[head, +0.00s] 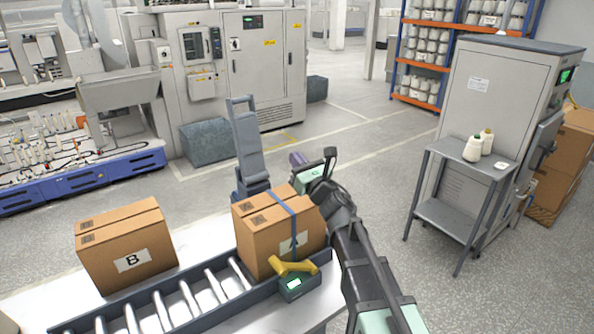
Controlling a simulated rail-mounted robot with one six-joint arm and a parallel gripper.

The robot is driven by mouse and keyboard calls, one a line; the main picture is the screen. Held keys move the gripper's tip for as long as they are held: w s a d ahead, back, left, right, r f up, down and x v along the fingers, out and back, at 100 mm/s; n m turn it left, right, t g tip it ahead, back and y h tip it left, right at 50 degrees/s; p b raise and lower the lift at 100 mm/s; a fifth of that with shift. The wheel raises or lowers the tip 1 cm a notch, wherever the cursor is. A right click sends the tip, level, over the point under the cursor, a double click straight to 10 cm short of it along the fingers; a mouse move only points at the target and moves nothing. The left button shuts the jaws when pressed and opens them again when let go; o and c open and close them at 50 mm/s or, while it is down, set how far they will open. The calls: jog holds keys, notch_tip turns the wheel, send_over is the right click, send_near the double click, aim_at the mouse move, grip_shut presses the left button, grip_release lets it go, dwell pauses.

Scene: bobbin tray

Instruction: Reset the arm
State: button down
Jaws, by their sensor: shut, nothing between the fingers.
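My arm rises from the bottom right edge, past the right side of the strapped carton. My gripper (298,159) is at its far end, above and behind that carton, pointing away over the floor. It is small in view; it is shut and holds nothing. It looks apart from the carton, though the arm covers part of the carton's right side.
A strapped carton (262,250) stands on the roller conveyor (120,318), beside a yellow handheld device (293,267) on a dark cradle. Carton B (125,245) stands left. A grey stand (248,150) rises behind. A small shelf table (455,215) with cones stands right; floor between is clear.

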jog(key=s+d+f+m+g+h, duration=0.25)
jog(key=d+f+m+h, duration=0.45)
jog(key=m, duration=0.8)
jog(key=s+d+f+m+g+h, duration=0.1)
jog(key=d+f+m+g+h, duration=0.2)
jog(key=d+f+m+h, duration=0.8)
jog(key=s+a+f+m+g+y+b, duration=0.1)
jog(key=s+f+m+g+y+b, duration=0.1)
jog(key=s+m+g, duration=0.4)
jog(key=s+a+f+m+g+y+b, duration=0.2)
jog(key=s+f+m+g, duration=0.4)
jog(key=s, duration=1.1)
jog(key=f+m+y, duration=0.1)
jog(key=m, duration=0.3)
jog(key=shift+m+y, duration=0.4)
